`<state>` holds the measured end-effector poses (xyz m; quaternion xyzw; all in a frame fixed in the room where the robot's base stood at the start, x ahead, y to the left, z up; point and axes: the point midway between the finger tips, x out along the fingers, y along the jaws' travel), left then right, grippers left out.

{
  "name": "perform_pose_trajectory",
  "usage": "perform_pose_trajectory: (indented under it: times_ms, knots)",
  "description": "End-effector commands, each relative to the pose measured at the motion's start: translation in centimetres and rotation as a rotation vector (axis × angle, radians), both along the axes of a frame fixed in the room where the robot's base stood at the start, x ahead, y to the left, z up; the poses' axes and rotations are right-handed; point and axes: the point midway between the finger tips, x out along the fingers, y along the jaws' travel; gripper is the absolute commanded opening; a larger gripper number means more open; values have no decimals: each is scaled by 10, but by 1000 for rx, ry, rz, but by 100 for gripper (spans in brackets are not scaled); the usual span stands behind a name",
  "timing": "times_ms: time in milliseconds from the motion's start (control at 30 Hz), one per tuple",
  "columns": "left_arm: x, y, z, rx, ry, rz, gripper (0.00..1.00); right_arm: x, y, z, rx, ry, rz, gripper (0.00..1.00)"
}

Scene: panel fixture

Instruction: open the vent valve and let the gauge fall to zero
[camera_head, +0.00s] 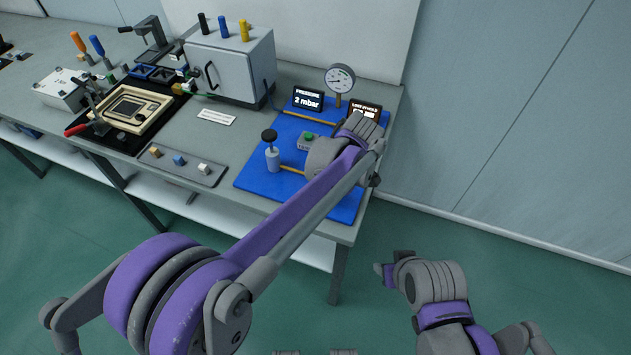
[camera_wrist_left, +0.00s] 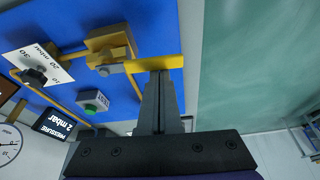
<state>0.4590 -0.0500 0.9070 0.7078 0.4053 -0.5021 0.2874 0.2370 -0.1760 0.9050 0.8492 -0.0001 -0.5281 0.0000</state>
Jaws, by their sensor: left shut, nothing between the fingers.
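The yellow lever (camera_wrist_left: 155,64) of a brass-coloured valve (camera_wrist_left: 110,45) sticks out to the right in the left wrist view. My left gripper (camera_wrist_left: 160,76) is shut and empty, with its fingertips at the lever's underside in that view; I cannot tell if they touch. In the head view my left arm hides this valve and its fingers.
The blue mat (camera_head: 255,178) carries a black-topped pump (camera_head: 272,158), a green button (camera_head: 308,140) and yellow tubes. A second display (camera_head: 365,110) is partly hidden. A black knob (camera_wrist_left: 35,76) sits by a white label. A grey box (camera_head: 230,65) stands left; the floor right is clear.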

Motion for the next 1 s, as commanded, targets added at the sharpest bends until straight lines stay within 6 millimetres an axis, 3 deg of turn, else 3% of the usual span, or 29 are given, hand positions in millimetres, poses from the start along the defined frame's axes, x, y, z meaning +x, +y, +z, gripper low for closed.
perform_pose_trajectory:
  times_ms: [567, 667, 833, 1000]
  knots:
    - [1, 0, 0, -1, 1, -3, 0, 0, 0, 0, 0, 0, 0, 50]
    - [6, 8, 0, -1, 0, -1, 0, 0, 0, 1, 0, 0, 0, 50]
    - [23, 41, 1, 0, -1, -1, 0, 1, 0, 4, 0, -2, 0, 50]
    - [15, 24, 41, -1, 0, -12, 0, 1, 0, 6, 0, -3, 0, 50]
